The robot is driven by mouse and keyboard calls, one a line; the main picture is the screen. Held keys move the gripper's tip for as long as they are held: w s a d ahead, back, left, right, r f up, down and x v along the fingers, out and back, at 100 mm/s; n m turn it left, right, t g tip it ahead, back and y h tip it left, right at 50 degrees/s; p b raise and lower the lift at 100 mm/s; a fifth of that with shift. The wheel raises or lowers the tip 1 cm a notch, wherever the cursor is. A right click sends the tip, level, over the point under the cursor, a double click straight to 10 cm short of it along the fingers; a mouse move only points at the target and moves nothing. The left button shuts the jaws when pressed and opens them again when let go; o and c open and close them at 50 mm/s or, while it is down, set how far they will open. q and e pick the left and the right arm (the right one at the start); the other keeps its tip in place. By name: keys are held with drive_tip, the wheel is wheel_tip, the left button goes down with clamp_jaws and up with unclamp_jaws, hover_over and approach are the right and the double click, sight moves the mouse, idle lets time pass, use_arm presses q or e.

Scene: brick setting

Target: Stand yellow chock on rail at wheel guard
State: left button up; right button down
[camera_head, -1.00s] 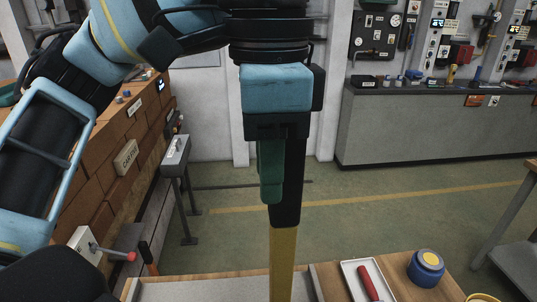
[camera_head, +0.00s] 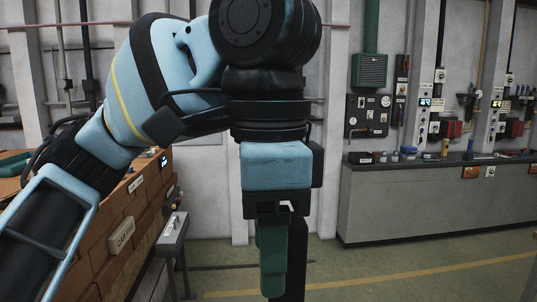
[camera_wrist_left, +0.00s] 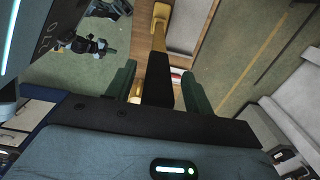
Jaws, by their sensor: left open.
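My left gripper (camera_head: 272,262) hangs pointing down in the middle of the head view, its green fingers open. A black grip (camera_head: 297,250) shows beside and behind the fingers. In the left wrist view the black grip (camera_wrist_left: 158,82) lies between the two spread green fingers, with a gap on each side. A yellow piece (camera_wrist_left: 160,30), which seems to be the chock, continues beyond the black grip. Its lower part is out of the head view now. I cannot make out the rail or wheel guard. My right gripper is not in view.
A brick wall (camera_head: 125,240) stands at the left, with a grey stand (camera_head: 172,240) beside it. A long grey counter (camera_head: 435,205) with tools stands at the back right. The floor (camera_head: 400,275) before it is clear. A wooden bench top (camera_wrist_left: 205,35) shows in the wrist view.

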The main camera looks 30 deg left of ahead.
use_arm(q)
wheel_tip(320, 180, up, 10)
drive_tip(key=shift+f, duration=0.2)
drive_tip(key=shift+f, duration=0.15)
idle(0.6)
